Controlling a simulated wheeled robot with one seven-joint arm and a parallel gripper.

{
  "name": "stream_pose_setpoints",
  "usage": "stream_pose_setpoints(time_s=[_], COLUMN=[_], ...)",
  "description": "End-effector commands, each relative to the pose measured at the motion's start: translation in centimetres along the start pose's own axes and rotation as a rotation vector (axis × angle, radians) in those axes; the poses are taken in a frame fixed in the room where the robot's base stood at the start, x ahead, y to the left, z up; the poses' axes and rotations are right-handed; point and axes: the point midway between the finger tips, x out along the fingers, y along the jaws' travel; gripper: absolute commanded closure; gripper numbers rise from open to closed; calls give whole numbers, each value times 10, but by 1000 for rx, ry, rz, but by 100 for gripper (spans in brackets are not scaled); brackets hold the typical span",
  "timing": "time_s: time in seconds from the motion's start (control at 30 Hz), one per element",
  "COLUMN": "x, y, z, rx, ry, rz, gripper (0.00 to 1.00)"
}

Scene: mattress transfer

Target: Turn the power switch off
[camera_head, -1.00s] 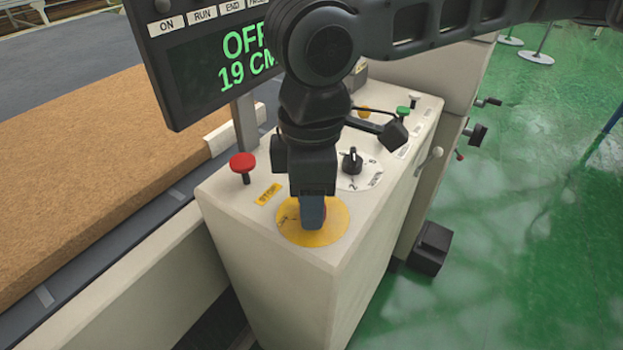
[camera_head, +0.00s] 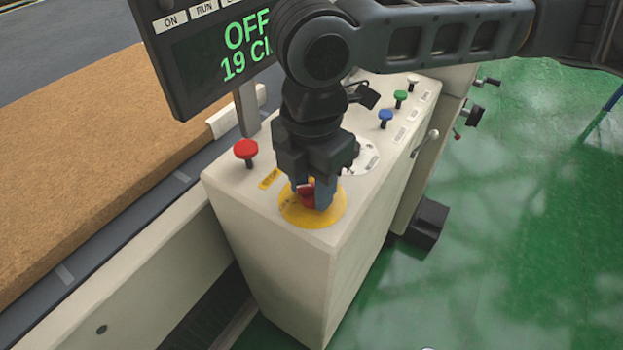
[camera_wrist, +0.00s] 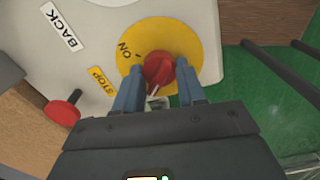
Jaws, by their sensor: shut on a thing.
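The power switch (camera_wrist: 158,68) is a red rotary knob on a round yellow plate (camera_wrist: 133,45) with "ON" printed on it. In the head view the knob (camera_head: 306,195) shows between my fingers, above the yellow plate (camera_head: 333,213) on top of the cream control box. My gripper (camera_head: 312,198) points down from above and is shut on the knob, one blue-grey finger on each side; the fingers also show in the wrist view (camera_wrist: 160,82). The display (camera_head: 210,50) reads "OFF" and "19 C", with the rest hidden by my arm.
A red mushroom button (camera_head: 246,149) stands left of the plate, beside a yellow "STOP" label (camera_head: 270,179). Blue (camera_head: 385,116) and green (camera_head: 400,97) buttons are farther back. A brown mattress (camera_head: 90,150) lies left. Green floor is open at right.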

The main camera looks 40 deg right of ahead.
Motion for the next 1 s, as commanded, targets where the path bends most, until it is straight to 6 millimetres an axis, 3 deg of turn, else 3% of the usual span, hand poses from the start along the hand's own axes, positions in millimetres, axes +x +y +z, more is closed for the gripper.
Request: stream_pose_setpoints(time_s=[0.67, 0.7, 0.93, 1.0], x=[0, 0, 0, 0], y=[0, 0, 0, 0], z=[-1, -1, -1, 0], rx=[-71, -71, -69, -68], ry=[2, 2, 1, 1], rz=[1, 1, 1, 1], gripper=[90, 59, 37, 35])
